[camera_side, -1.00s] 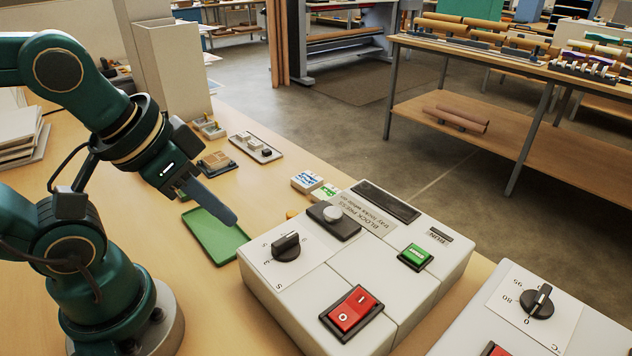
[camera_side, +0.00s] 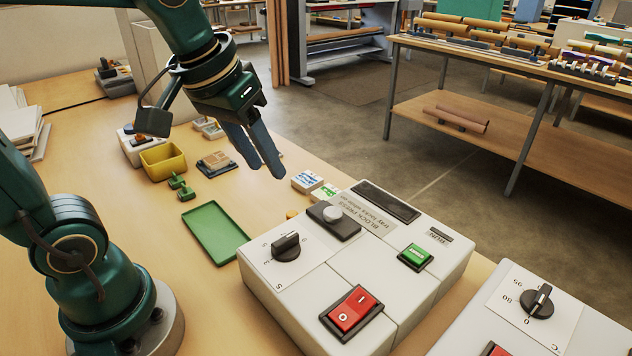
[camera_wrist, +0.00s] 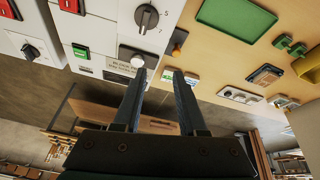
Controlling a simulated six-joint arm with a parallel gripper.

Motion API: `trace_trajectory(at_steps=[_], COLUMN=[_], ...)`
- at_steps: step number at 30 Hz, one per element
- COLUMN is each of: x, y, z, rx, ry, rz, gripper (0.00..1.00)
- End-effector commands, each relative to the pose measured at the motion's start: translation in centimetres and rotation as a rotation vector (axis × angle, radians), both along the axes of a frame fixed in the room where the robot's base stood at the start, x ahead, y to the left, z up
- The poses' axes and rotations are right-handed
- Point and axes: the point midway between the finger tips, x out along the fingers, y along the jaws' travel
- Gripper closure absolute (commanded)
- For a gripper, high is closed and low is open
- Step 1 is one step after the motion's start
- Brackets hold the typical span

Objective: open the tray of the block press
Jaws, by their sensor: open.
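The block press (camera_side: 318,285) is a white box with a printed label on top, right of centre in the side view. It carries a silver round knob on a black plate (camera_side: 333,218), a dark rotary dial (camera_side: 286,247), a red rocker switch (camera_side: 352,312) and a green button (camera_side: 415,256). No pulled-out tray shows; its far sides are hidden. My gripper (camera_side: 268,172) is open and empty, in the air behind and left of the press. In the wrist view my gripper (camera_wrist: 158,75) points toward the silver knob (camera_wrist: 135,57), apart from it.
A flat green tray (camera_side: 215,233) lies left of the press. A yellow bin (camera_side: 163,161), green pieces (camera_side: 179,186) and small blocks (camera_side: 307,181) lie farther back. Another white machine (camera_side: 512,310) stands at right. The wood bench is clear in front of the green tray.

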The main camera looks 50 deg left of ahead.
Motion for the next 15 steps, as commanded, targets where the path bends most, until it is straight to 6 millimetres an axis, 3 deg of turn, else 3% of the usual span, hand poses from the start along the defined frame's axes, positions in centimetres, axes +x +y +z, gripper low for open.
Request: trace_trajectory(at_steps=[5, 9, 15], x=[4.0, 6.6, 8.4], y=[1.6, 2.9, 4.5], z=[-1.8, -4.3, -8.4], rx=[-0.025, -0.042, -0.059], ry=[0.113, 0.201, 0.313], rz=[0.094, 0.159, 0.213], gripper=[0.59, 0.59, 0.59])
